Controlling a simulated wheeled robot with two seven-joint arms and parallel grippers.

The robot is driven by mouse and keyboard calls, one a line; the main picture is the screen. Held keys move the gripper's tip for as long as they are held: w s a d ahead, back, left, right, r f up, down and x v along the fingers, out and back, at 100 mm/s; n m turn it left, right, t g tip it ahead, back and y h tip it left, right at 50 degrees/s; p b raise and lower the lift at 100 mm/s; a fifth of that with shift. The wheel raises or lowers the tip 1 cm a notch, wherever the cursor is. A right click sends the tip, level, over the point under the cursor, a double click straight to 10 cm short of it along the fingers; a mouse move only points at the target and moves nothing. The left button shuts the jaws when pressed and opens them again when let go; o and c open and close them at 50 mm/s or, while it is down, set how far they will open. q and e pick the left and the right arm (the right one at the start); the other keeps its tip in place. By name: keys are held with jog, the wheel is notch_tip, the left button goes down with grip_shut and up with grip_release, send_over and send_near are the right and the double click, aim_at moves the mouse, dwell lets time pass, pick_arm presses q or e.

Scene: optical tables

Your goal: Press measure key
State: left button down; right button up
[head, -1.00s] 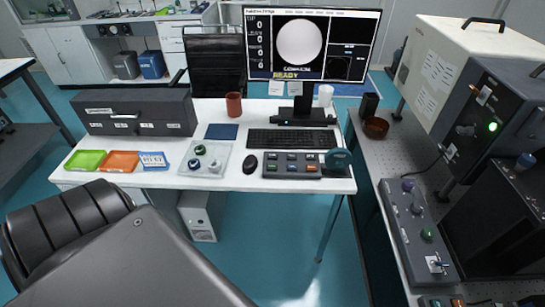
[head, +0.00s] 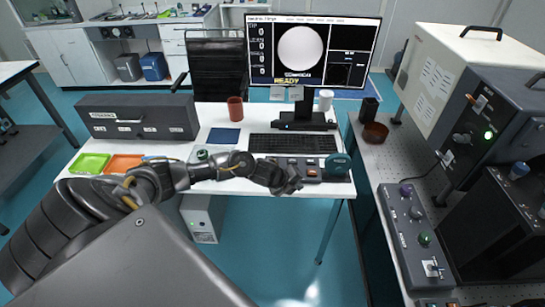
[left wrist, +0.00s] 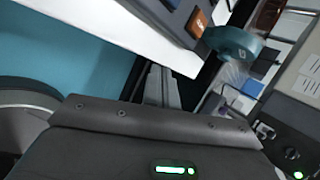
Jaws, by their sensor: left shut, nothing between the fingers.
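A dark key panel (head: 300,161) with several coloured keys lies at the front right of the white desk. Its key labels are too small to read, so I cannot tell which is the measure key. My left gripper (head: 291,183) is shut and empty, at the panel's front edge in the head view, hiding some lower keys. Whether it touches the panel is unclear. In the left wrist view, the shut fingers (left wrist: 160,88) point toward the desk edge, with an orange key (left wrist: 198,23) beyond, up and right. The monitor (head: 312,50) reads READY. My right gripper is not in view.
A round teal object (head: 337,163) stands at the panel's right end. The keyboard (head: 293,143) lies behind the panel. My left forearm crosses the desk's front, partly covering the trays and a pale plate with knobs. A perforated bench (head: 378,165) with equipment stands right.

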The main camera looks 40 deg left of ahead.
pick_arm(q)
jog(key=w+a+r+m+y, duration=0.1)
jog(key=a+r+m, duration=0.4)
jog(key=a+r, duration=0.5)
jog(key=a, duration=0.2)
jog(key=shift+w+a+r+m+g, duration=0.2)
jog(key=shift+a+m+g, duration=0.1)
jog(key=shift+a, duration=0.1)
jog(key=shift+f, duration=0.2)
notch_tip(320, 180, down, 9)
jog(key=b, duration=0.7)
jog(key=shift+r, duration=0.15)
dwell(0.8)
jog(key=shift+w+f+b, duration=0.1)
jog(key=shift+f+b, duration=0.25)
jog(key=shift+f, duration=0.05)
jog(key=shift+f+b, duration=0.3)
jog(key=shift+f, duration=0.1)
dwell(0.6)
jog(key=shift+r, duration=0.1)
jog(key=shift+r+p, duration=0.7)
jog(key=shift+r, duration=0.05)
